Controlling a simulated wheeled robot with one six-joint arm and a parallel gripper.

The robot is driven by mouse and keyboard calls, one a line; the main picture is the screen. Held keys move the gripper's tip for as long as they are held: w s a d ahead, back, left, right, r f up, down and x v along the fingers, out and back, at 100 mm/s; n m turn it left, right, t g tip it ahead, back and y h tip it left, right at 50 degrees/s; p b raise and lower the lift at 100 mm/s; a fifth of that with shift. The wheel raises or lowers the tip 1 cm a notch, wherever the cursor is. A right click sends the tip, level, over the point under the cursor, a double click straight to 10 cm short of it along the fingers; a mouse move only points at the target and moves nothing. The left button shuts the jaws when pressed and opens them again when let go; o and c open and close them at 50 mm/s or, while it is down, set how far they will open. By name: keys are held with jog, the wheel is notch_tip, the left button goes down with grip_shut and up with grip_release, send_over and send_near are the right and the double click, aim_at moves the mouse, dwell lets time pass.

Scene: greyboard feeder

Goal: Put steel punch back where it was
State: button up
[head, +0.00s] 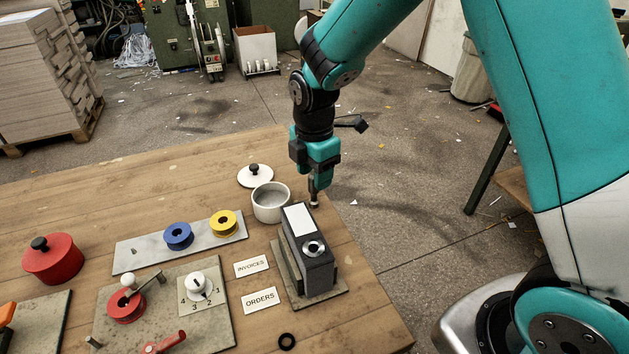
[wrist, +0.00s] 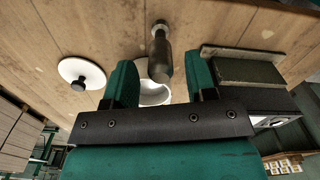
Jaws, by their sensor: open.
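The steel punch, with a dark body and a bright steel end, shows between my fingers in the wrist view (wrist: 160,55). In the head view only its steel lower end (head: 314,201) shows clearly below my gripper, near the table's right edge. My gripper (head: 317,184) points down and is open. Its two green fingers (wrist: 161,85) stand apart on either side of the punch, with gaps visible. I cannot tell for sure whether the punch's end rests on the table.
A white pot (head: 271,203) stands just left of the punch, its lid (head: 255,175) behind it. A dark grey block (head: 307,255) with a round hole sits in front on a base plate. Yellow (head: 224,223) and blue (head: 178,236) spools lie left. Bare wood is free at back left.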

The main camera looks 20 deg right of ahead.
notch_tip(320, 180, up, 9)
jog(key=s+a+r+m+y, duration=0.1)
jog(key=s+m, duration=0.3)
jog(key=s, duration=0.4)
jog(key=s+a+r+m+y, duration=0.1)
jog(key=s+a+r+m, duration=0.1)
jog(key=s+m, duration=0.3)
jog(key=s+a+r+m+y, duration=0.1)
jog(key=s+m, duration=0.4)
jog(key=s, duration=0.6)
notch_tip(320, 180, up, 3)
jog(key=shift+s+a+f+y, duration=0.15)
jog(key=shift+s+a+y, duration=0.2)
jog(key=shift+y, duration=0.25)
